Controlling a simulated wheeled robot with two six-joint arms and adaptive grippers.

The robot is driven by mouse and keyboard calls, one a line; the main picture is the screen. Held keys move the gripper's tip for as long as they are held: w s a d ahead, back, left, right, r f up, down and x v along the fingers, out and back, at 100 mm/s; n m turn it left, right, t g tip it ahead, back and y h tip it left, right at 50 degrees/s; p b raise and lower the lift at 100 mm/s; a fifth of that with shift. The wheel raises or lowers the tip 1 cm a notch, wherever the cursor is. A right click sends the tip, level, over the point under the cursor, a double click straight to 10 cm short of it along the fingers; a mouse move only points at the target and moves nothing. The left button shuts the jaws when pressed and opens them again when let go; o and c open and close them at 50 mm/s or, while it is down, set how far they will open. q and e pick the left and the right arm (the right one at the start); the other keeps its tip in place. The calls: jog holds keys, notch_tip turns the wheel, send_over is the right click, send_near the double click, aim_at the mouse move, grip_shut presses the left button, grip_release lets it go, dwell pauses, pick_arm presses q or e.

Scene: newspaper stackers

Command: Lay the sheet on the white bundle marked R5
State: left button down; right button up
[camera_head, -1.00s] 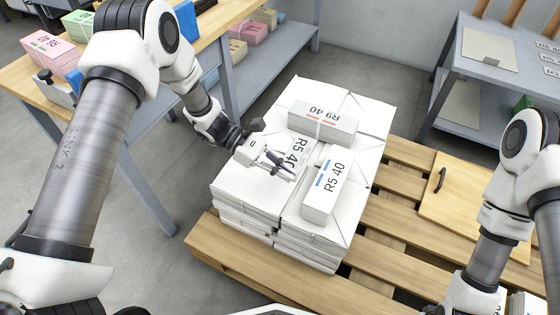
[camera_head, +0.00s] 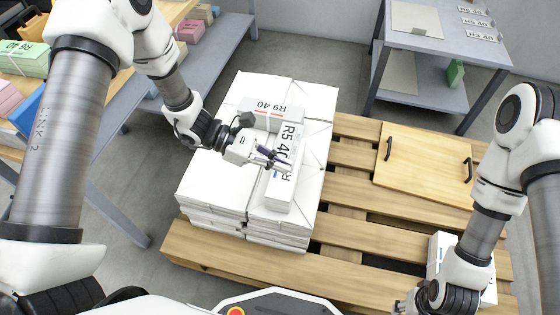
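The white sheet (camera_head: 291,133), printed R5 40, is in my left gripper (camera_head: 277,160). The fingers look closed on it. The sheet is over the long white bundle marked R5 (camera_head: 280,192), its print running down the picture. Only an R of the bundle's own print shows below the fingers; the rest is covered. I cannot tell whether the sheet touches the bundle. The bundle lies on the right half of the white paper stack (camera_head: 212,185). My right gripper (camera_head: 408,304) is low at the bottom right, mostly hidden and cut off.
A white bundle marked R9 40 (camera_head: 262,118) lies just behind. The stack stands on a wooden pallet (camera_head: 215,256). A wooden board with two handles (camera_head: 425,165) lies at its right. A grey table (camera_head: 440,48) stands behind. A bench with coloured bundles (camera_head: 22,58) is at left.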

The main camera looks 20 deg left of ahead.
aim_at(279, 188)
pick_arm(q)
notch_tip(279, 188, down, 7)
jog(key=b, duration=0.4)
jog(key=shift+f+b, duration=0.2)
jog(key=shift+b, duration=0.2)
pick_arm(e)
notch_tip(279, 188, down, 5)
jog(key=shift+f, duration=0.15)
pick_arm(q)
jog(key=shift+f+b, duration=0.45)
jog(key=shift+f, duration=0.2)
pick_arm(e)
jog(key=shift+f, duration=0.4)
pick_arm(q)
jog(key=c, duration=1.2)
grip_release()
jog(key=shift+c, duration=0.2)
jog(key=shift+r, duration=0.1)
